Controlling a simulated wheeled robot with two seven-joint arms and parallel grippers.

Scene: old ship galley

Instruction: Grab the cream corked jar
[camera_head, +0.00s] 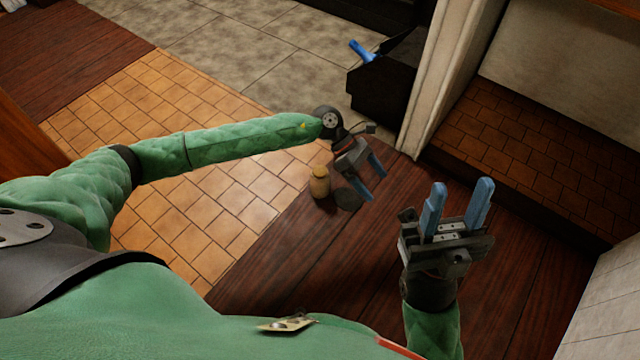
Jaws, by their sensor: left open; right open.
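The cream corked jar (320,186) stands upright near the left edge of the dark wooden surface, with a brownish cork on top. The jar is fully in view and apart from both grippers' fingers.
A dark round flat thing (347,199) lies beside the jar, partly under my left gripper. The wooden surface (300,265) is mostly clear. A pale post (443,85) and a brick-floored recess (510,140) border it at the back. A black box (382,95) stands beyond.

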